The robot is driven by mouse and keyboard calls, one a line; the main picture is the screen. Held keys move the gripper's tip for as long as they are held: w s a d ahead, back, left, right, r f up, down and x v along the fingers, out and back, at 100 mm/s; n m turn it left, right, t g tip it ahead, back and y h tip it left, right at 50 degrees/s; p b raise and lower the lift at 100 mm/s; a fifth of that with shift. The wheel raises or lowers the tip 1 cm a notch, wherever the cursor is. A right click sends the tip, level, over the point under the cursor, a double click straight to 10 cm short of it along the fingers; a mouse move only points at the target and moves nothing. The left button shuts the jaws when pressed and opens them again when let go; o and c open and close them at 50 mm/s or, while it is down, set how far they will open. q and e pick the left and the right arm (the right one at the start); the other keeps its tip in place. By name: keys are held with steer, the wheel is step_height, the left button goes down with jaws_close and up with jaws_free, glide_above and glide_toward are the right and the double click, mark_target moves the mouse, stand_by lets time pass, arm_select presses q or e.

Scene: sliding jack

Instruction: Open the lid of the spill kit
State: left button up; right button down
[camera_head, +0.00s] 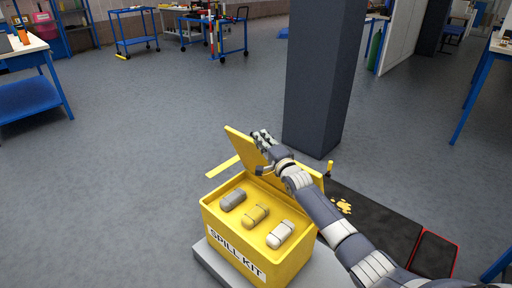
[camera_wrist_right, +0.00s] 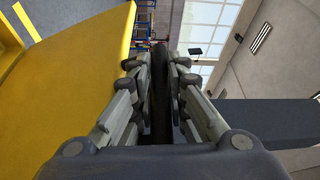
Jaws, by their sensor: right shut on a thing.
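The yellow spill kit (camera_head: 215,220) is a box labelled SPILL KIT on a grey base. Its yellow lid (camera_head: 243,150) is raised and tilted up at the back, so the inside shows. Three rolls lie inside: a grey one (camera_head: 232,200), a yellow one (camera_head: 255,215) and a whitish one (camera_head: 280,234). My right gripper (camera_head: 263,140) is at the lid's upper part, and my arm hides some of the lid. In the right wrist view, my right gripper (camera_wrist_right: 160,62) is closed around a dark narrow part beside the yellow lid (camera_wrist_right: 80,70). My left gripper is not in view.
A dark square pillar (camera_head: 320,80) stands just behind the kit. A dark mat (camera_head: 375,215) with yellow bits lies to the right. Blue carts (camera_head: 135,42) and workbenches are farther off. The floor at left is clear.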

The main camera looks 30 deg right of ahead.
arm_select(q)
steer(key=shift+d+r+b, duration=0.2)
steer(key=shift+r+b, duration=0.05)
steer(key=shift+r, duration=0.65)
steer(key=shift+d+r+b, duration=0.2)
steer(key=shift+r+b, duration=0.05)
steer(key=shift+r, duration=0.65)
arm_select(e)
steer(key=w+d+r+m, duration=0.1)
steer(key=w+d+m, duration=0.1)
steer(key=d, duration=0.4)
steer(key=shift+r+g, duration=0.3)
steer(key=shift+g, duration=0.1)
steer(key=c, duration=1.6)
jaws_free()
steer(key=shift+a, duration=0.1)
steer(key=s, duration=1.2)
steer(key=shift+a+r, duration=0.2)
